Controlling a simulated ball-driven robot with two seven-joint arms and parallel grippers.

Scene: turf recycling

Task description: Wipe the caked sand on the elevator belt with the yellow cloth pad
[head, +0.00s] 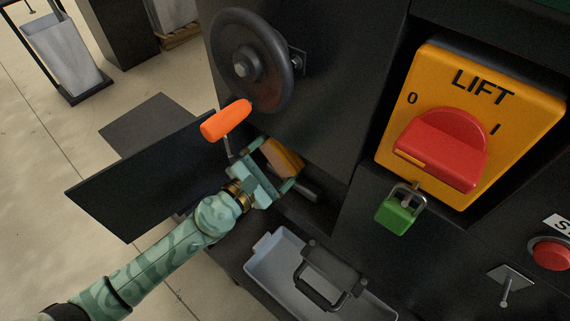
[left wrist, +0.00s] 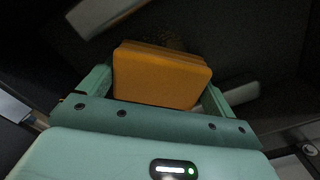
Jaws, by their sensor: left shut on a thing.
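The yellow cloth pad (head: 283,156) is a thick orange-yellow block inside the dark opening of the machine. My left gripper (head: 273,170) reaches into this opening and is shut on the pad, one finger on each side. In the left wrist view the pad (left wrist: 162,77) fills the space between the fingers, its far edge over the dark elevator belt (left wrist: 215,50). A faint brown speckled patch, seemingly the caked sand (left wrist: 160,44), shows just beyond the pad; the pad hides any more of it. Whether the pad touches the belt is hard to tell. My right gripper is out of view.
A black hatch door (head: 140,180) stands open left of the opening, beside an orange handle (head: 226,121) and handwheel (head: 250,65). A grey tray (head: 268,262) sits below. A yellow LIFT switch panel (head: 480,95) and green padlock (head: 394,214) are at right.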

